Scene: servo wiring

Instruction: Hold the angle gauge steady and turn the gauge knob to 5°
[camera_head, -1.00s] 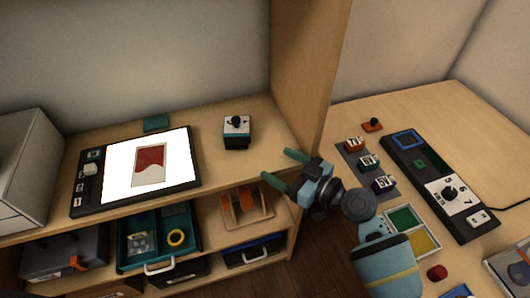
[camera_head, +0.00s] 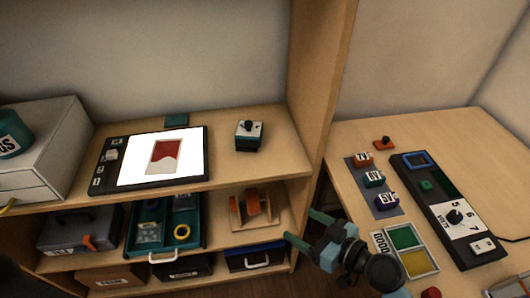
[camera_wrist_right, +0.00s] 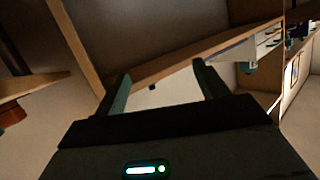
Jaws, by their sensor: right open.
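A small dark box with a white top and a black knob (camera_head: 249,135) stands upright on the upper shelf; it looks like the angle gauge, but its scale is too small to read. My right gripper (camera_head: 308,229) is open and empty, in front of the shelf's right end, lower and to the right of the box and apart from it. Its two teal fingers also show spread in the right wrist view (camera_wrist_right: 162,72), with nothing between them. My left gripper is not in view.
A dark-framed board (camera_head: 105,173) lies left of the box. A teal tray (camera_head: 135,248) is on the shelf below. An upright wooden panel (camera_head: 318,100) divides the shelf from the right table, which holds a black control panel (camera_head: 440,205) and labelled blocks.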

